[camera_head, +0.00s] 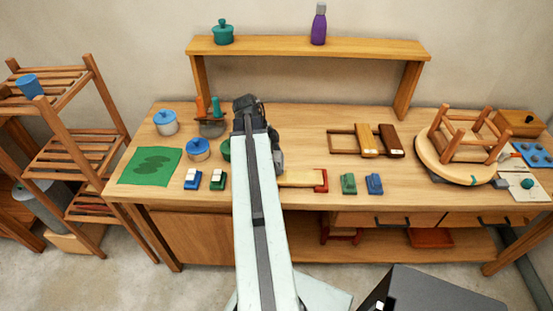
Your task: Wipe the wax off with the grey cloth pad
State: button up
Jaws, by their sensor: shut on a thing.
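My gripper (276,160) is over the middle of the workbench, mostly hidden behind my own pale arm; a dark grey part of it shows at the arm's right side. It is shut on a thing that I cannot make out. I see no grey cloth pad lying apart on the bench. I cannot make out any wax.
The workbench (330,120) holds blue lidded pots (166,123), a green mat (150,167), small blue and green blocks (348,184), a red-ended strip (305,179) and wooden frames (368,140). A raised shelf (290,47) stands behind. A slatted rack (75,160) is left.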

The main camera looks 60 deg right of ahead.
notch_tip(320, 180, up, 3)
jog(key=p, duration=0.3)
jog(key=shift+r, duration=0.2)
jog(key=shift+f, duration=0.1)
